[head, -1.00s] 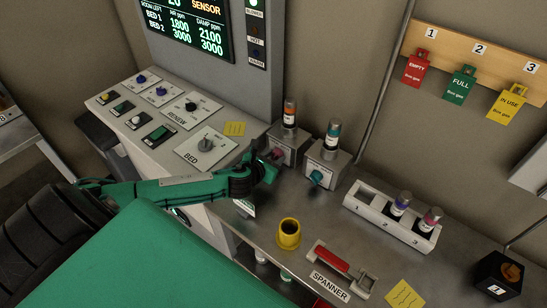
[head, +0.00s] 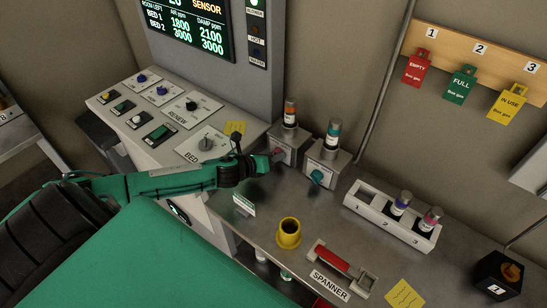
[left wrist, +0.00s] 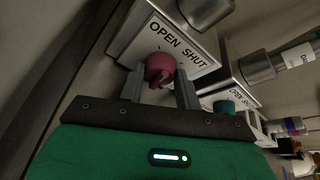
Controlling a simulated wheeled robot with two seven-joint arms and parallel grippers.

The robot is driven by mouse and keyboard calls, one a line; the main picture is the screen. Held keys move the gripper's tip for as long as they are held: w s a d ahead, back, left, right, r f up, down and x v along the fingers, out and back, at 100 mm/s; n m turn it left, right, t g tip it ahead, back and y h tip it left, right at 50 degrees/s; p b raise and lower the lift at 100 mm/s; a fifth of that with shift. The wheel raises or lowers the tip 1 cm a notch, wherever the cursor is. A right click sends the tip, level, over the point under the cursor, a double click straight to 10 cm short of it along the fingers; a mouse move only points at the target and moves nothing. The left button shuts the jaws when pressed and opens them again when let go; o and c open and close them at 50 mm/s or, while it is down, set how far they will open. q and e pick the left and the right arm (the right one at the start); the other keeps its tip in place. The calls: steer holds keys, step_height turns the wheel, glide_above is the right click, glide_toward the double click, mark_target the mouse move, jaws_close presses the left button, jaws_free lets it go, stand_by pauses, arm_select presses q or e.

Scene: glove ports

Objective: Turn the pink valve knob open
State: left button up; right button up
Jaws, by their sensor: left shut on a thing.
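The pink valve knob (left wrist: 160,68) sits on the front of a grey valve block, below a plate marked OPEN and SHUT. It also shows in the head view (head: 278,153), partly hidden by my gripper. My left gripper (left wrist: 160,85) is shut on the knob, one finger on each side of it. The knob's pointer end faces down between the fingers in the left wrist view. In the head view my left gripper (head: 267,161) reaches the block from the left. My right gripper is not in view.
A second block with a teal knob (head: 317,177) stands close to the right. A yellow cup (head: 288,233), a SPANNER holder (head: 342,270) and a numbered rack (head: 390,219) stand on the bench. The BED panel (head: 207,144) is behind my left arm.

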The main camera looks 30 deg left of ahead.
arm_select(q)
steer(key=n+h+b, duration=0.2)
steer(key=n, duration=0.1)
steer(key=shift+a+f+t+b, duration=0.15)
steer(key=shift+a+t+b, duration=0.05)
steer(key=shift+t+b, duration=0.15)
steer(key=shift+n+h+b, duration=0.45)
steer(key=shift+n+h, duration=0.05)
steer(key=shift+n, duration=0.3)
steer(key=o, duration=0.7)
